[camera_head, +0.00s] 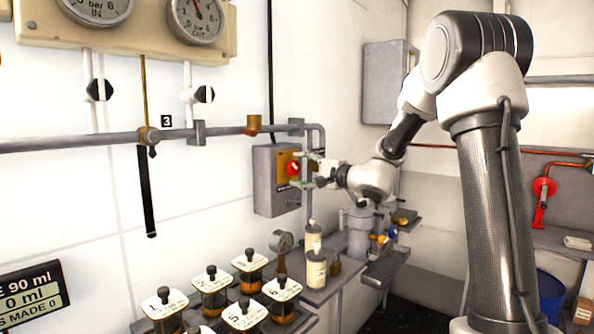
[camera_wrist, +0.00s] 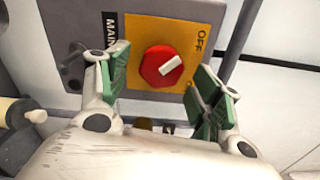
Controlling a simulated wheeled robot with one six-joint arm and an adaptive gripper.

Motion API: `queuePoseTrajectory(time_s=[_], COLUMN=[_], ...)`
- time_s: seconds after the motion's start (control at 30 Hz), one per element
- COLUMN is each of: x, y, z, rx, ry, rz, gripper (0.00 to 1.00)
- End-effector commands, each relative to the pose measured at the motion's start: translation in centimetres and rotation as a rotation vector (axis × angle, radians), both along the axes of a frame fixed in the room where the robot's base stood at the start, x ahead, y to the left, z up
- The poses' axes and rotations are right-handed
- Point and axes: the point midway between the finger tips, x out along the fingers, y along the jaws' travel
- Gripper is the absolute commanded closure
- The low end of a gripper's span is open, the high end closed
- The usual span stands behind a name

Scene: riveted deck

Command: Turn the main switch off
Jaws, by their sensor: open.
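The main switch is a red rotary knob (camera_wrist: 162,67) with a white pointer bar, on a yellow plate (camera_wrist: 150,30) marked OFF at its right in the wrist view. The white bar points up and to the right, toward the OFF lettering but not squarely at it. The plate is on a grey box (camera_head: 265,180) on the wall, where the red knob (camera_head: 293,168) also shows in the head view. My gripper (camera_wrist: 158,85) is open, its green-padded fingers on either side of the knob, with visible gaps. Whether the fingertips reach the knob's depth is unclear.
A grey pipe (camera_head: 80,142) runs along the wall to the box. A red-handled valve (camera_head: 543,190) is at the far right.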

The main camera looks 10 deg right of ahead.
Motion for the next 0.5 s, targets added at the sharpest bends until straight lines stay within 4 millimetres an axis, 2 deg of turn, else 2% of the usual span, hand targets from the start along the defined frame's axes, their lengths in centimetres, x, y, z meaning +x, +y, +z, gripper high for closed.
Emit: queuePoseTrajectory(time_s=[0.3, 0.5], x=[-5.7, -7.5], y=[-4.2, -5.5], z=[0.0, -0.1], rx=[0.000, -0.001], ry=[0.001, 0.001], rz=[-0.004, -0.002], gripper=[0.35, 0.35])
